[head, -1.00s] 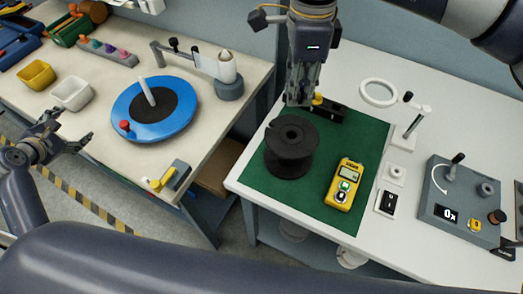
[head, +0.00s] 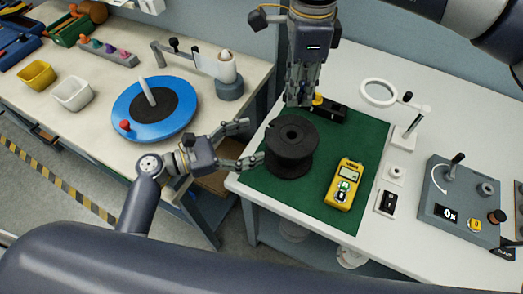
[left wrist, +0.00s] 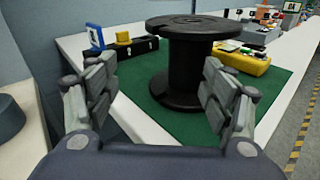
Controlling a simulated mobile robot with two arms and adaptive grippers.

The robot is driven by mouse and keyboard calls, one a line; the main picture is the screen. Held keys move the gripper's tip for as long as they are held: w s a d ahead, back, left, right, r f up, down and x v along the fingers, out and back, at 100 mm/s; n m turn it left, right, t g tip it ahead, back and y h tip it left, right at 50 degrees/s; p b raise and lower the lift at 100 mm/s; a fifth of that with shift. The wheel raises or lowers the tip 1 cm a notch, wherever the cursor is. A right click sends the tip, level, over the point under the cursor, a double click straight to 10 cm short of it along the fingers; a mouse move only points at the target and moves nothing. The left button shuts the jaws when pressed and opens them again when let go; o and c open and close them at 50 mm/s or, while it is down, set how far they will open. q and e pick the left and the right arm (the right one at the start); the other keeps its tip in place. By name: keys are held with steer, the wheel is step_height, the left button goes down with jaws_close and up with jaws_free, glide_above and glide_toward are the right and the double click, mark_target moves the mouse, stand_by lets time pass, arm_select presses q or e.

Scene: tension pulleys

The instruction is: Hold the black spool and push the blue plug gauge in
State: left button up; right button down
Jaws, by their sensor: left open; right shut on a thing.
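The black spool (head: 291,147) stands upright on the green mat (head: 262,184). It also shows large in the left wrist view (left wrist: 184,75), ahead of and between my open fingers. My left gripper (head: 246,143) is open just left of the spool, its fingers spread apart and not closed on it. My right gripper (head: 299,98) points down behind the spool, beside a black box (head: 327,110), and is shut.
A yellow meter (head: 344,184) lies right of the spool on the mat. A magnifier stand (head: 403,140) and a grey control box (head: 460,201) stand further right. The left bench holds a blue turntable (head: 178,127). A gap separates the two benches.

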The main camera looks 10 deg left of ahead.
mark_target(290, 145)
arm_select(q)
steer(key=shift+g+h, duration=0.4)
steer(key=shift+h, duration=0.1)
steer(key=d, duration=0.1)
steer(key=s+d, duration=0.1)
steer(key=d, duration=0.1)
steer(key=s+d, duration=0.1)
steer(key=shift+d+f, duration=0.15)
steer(key=shift+x, duration=3.55)
steer(key=shift+c, duration=0.6)
steer(key=c, duration=1.2)
